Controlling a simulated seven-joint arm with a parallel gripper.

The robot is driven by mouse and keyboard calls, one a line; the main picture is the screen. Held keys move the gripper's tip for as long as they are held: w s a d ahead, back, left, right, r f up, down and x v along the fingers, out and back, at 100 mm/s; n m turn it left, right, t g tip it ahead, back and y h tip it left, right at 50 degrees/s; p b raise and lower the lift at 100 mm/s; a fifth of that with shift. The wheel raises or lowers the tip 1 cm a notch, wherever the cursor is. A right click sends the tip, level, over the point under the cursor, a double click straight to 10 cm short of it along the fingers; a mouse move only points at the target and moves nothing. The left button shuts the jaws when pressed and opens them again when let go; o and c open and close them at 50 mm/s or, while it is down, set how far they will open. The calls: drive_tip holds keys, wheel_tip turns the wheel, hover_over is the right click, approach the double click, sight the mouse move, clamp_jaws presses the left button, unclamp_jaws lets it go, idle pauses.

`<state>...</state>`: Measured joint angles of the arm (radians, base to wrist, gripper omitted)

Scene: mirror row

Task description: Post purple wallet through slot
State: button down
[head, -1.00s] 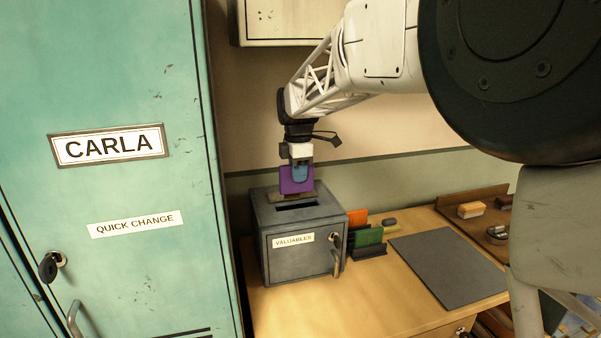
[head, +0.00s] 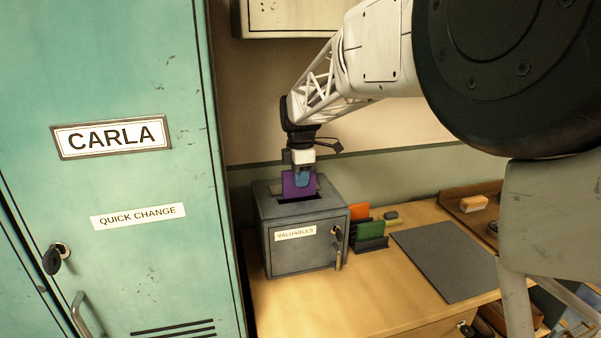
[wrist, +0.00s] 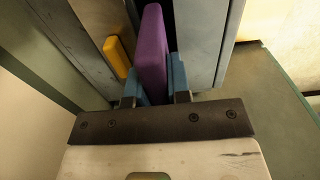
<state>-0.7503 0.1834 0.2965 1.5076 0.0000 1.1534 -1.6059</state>
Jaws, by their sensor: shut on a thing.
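The purple wallet (head: 293,186) is upright in my gripper (head: 304,176), whose blue fingertips are shut on it. It hangs at the dark slot (head: 296,201) in the top of the grey valuables box (head: 296,245). I cannot tell whether its lower edge is just above or just inside the slot. In the wrist view the wallet (wrist: 153,50) stands between the fingertips (wrist: 162,82), with a dark gap beside its far end. The box top (wrist: 207,35) lies around it.
Orange (head: 358,212) and green (head: 369,230) wallets stand in a dark rack right of the box. A grey mat (head: 447,260) lies further right. A teal locker (head: 120,220) stands close on the left. The wrist view shows a yellow item (wrist: 117,56) beside the wallet.

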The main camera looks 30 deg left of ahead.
drive_tip(key=shift+f, duration=1.25)
unclamp_jaws()
idle(0.4)
drive_tip(key=shift+r, duration=3.9)
drive_tip(key=shift+d, duration=0.15)
